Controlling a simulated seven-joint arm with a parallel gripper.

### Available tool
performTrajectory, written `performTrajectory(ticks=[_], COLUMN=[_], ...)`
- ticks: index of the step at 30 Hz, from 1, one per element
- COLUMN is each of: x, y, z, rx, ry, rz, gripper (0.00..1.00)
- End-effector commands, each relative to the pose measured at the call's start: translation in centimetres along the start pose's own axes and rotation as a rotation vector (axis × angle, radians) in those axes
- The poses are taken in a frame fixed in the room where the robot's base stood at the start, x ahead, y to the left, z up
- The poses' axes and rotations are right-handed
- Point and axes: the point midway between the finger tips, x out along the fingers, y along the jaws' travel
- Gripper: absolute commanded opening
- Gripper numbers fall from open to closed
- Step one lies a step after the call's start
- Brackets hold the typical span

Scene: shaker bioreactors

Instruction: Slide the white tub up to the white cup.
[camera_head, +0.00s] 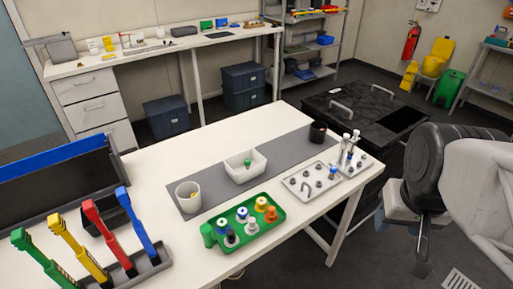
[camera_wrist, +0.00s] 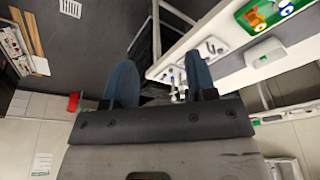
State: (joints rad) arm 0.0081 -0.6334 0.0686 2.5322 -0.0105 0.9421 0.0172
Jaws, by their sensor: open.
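The white tub (camera_head: 236,178) is a small rectangular open box on the grey mat, with a small green-topped item inside. The white cup (camera_head: 188,203) is round and open, with something yellowish in it. It stands on the mat to the left of the tub and nearer the camera, with a clear gap between them. In the wrist view my gripper (camera_wrist: 160,84) is open, with two blue fingers spread apart and nothing between them. It is away from both tub and cup. In the head view my arm is at the right, off the table.
A green tray (camera_head: 275,226) with several bottles stands in front of the tub and cup. A metal plate with knobs (camera_head: 297,183) and a dark cup (camera_head: 318,132) are to the right. A rack of coloured tools (camera_head: 122,274) is at the left. The mat between tub and cup is bare.

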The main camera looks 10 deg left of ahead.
Motion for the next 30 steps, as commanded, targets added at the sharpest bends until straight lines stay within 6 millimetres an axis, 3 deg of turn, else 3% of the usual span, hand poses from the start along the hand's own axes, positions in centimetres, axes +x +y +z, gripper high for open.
performTrajectory(ticks=[1,3,14,30], x=[0.0,0.0,0.4,3.2], y=[0.0,0.0,-1.1,-6.5], z=[0.0,-0.1,-2.5,-11.4], rx=[0.0,-0.004,-0.15,-0.712], ry=[0.0,0.0,-0.013,-0.041], rz=[0.0,0.0,-0.01,-0.054], gripper=[0.44,0.33,0.33,0.33])
